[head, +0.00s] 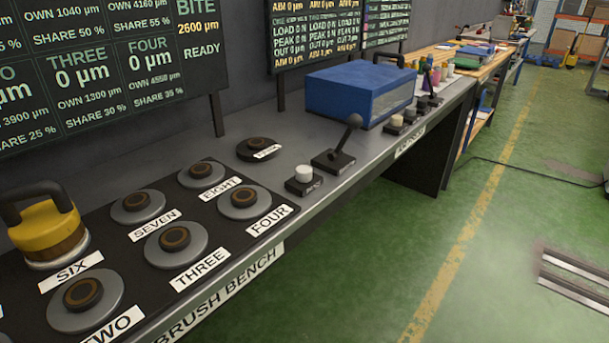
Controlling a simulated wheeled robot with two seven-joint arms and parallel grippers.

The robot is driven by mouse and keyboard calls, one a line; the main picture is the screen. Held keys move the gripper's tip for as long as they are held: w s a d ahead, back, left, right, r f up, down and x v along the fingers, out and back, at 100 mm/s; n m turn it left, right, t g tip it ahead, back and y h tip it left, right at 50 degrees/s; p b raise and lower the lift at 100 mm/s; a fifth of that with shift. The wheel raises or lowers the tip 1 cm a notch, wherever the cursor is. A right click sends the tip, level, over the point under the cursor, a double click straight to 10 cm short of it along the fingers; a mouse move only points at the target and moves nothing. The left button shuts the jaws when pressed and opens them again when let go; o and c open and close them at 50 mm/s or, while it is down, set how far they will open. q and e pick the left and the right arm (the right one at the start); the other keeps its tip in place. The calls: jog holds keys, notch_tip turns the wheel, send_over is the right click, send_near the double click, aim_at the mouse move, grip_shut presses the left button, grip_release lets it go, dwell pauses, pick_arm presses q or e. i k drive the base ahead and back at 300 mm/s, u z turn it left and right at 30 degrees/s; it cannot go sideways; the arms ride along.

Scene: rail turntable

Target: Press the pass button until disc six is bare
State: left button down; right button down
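Disc six stands at the left behind its SIX label (71,271). A yellow block with a black arched handle (45,225) sits over it on a brown lower part, and only the pale rim of the disc (58,262) shows beneath. A white round button (304,172) stands on a small black box in the middle of the bench; its label is too small to read, so I cannot tell if it is the pass button. A board at top reads BITE 2600 µm, READY (198,27). Neither of my grippers is in view.
Discs two (83,295), three (175,241), four (243,202), seven (137,206) and eight (201,174) each carry a small dark brown-ringed piece. A black lever (345,140) stands right of the white button. A blue box (360,90) stands farther along. Green floor lies right.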

aim_at(303, 173)
jog(key=z, duration=1.2)
jog(key=i, duration=0.75)
jog(key=u, duration=1.65)
